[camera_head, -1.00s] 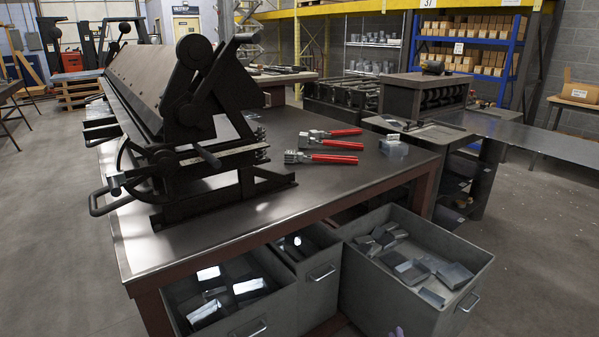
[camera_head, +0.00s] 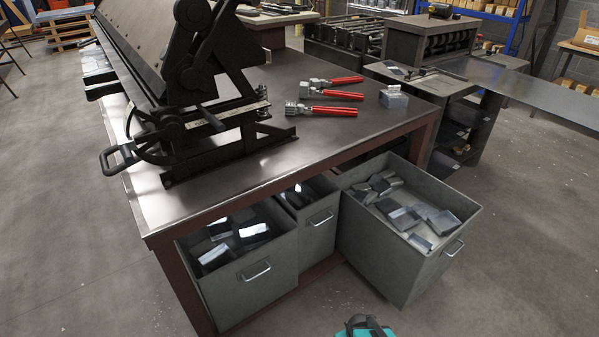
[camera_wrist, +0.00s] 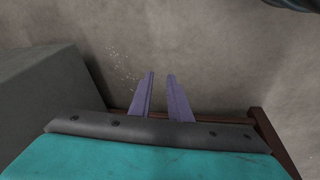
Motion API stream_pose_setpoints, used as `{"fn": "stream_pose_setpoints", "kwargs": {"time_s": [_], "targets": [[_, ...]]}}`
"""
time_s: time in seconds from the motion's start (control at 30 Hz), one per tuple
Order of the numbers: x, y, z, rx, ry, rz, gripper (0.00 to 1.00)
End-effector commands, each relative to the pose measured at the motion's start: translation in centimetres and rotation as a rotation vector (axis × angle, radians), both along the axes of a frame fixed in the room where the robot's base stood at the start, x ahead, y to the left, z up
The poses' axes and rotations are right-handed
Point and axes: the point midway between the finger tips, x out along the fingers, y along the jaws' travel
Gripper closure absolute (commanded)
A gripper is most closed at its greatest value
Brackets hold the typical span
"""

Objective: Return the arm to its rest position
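My gripper (camera_wrist: 161,76) shows in the wrist view as two purple fingers with a narrow gap between them. It is open and empty, with bare concrete floor beyond the tips. Its teal and black body fills the bottom of that view. In the head view a teal and black part of my arm (camera_head: 364,328) shows at the bottom edge, over the floor in front of the bench. The fingers are not visible there.
The workbench (camera_head: 300,155) carries a black bending machine (camera_head: 190,110) and several red-handled tools (camera_head: 334,111). Open grey bins (camera_head: 400,262) with metal pieces jut out below. Front floor is clear.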

Motion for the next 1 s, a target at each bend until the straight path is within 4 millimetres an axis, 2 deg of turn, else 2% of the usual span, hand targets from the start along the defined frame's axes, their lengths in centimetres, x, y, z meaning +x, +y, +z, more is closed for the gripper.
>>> {"fn": "stream_pose_setpoints", "kwargs": {"time_s": [0.27,0.6,0.8,1.0], "targets": [[-7.5,0.5,-0.8,0.026,0.295,-0.144,0.83],[-15.7,0.9,0.9,0.009,0.629,-0.335,0.83],[-17.9,1.1,2.0,-0.013,0.725,-0.407,0.83],[-17.9,1.1,1.9,-0.014,0.724,-0.426,0.83]]}}
